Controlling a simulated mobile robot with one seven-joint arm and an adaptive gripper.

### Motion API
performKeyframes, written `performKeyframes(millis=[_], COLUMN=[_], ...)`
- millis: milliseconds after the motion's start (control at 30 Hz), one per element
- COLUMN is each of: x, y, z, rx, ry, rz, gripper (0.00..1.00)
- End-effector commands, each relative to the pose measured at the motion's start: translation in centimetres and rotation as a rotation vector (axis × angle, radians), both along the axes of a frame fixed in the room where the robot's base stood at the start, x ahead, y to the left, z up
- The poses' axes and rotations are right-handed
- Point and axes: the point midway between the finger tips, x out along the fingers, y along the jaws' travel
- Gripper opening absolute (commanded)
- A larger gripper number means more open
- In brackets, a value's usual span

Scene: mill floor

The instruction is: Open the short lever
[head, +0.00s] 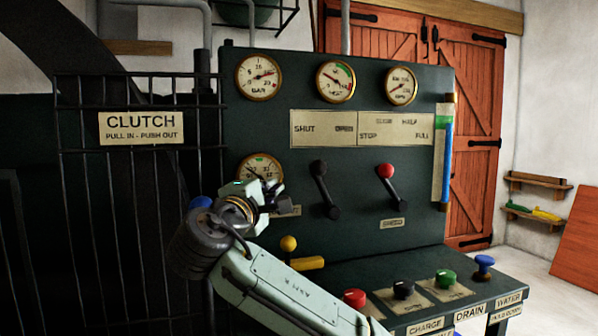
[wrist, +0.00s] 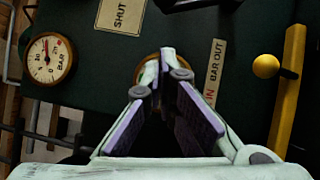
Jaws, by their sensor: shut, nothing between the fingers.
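A lever with a black knob (head: 319,168) stands on the dark green panel below the SHUT/OPEN plate (head: 323,128). Its arm slants down to the right to a dark end. A similar lever with a red knob (head: 385,171) stands to its right, below the STOP to FULL plate (head: 396,128). My gripper (head: 278,197) is left of the black-knobbed lever, apart from it, in front of the lower gauge. In the wrist view my gripper (wrist: 167,60) has its fingertips together and empty. A dark part, perhaps of a lever, shows at the top edge there.
A yellow ball knob (head: 289,243) and yellow bar (head: 307,263) sit below my gripper. The front desk has a red knob (head: 354,298), a green knob (head: 445,278) and a blue knob (head: 484,262). A barred CLUTCH guard (head: 141,128) stands left. Gauges line the panel's top.

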Motion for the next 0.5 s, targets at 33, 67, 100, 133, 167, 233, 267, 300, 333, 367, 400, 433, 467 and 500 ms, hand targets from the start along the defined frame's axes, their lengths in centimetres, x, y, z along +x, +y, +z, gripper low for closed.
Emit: performKeyframes(millis=[33,67,100,133,167,233,267,300,333,367,400,433,467,500], x=[0.7,1.2,1.9,2.5,3.1,4.6,5.3,6.1,6.7,7.3,8.1,8.6,9.0,9.2], y=[-0.3,-0.5,-0.7,-0.8,-1.0,-1.4,-1.6,-1.8,-2.0,-2.1,-2.3,-2.5,-2.8,-3.6], z=[0.2,0.3,0.4,0.5,0.6,0.7,0.8,0.9,1.0,1.1,1.2,1.2,1.3,1.5], rx=[0.0,0.0,0.0,0.0,0.0,0.0,0.0,0.0,0.0,0.0,0.0,0.001,0.001,0.001], ry=[0.002,0.003,0.003,0.002,0.002,0.002,0.003,0.003,0.002,0.002,0.002,0.001,0.0,0.0], rz=[-0.002,-0.004,-0.004,-0.005,-0.005,-0.005,-0.004,-0.004,-0.005,-0.003,-0.003,-0.003,-0.004,-0.005], gripper=[0.0,0.0,0.0,0.0,0.0,0.0,0.0,0.0,0.0,0.0,0.0,0.0,0.0,0.0])
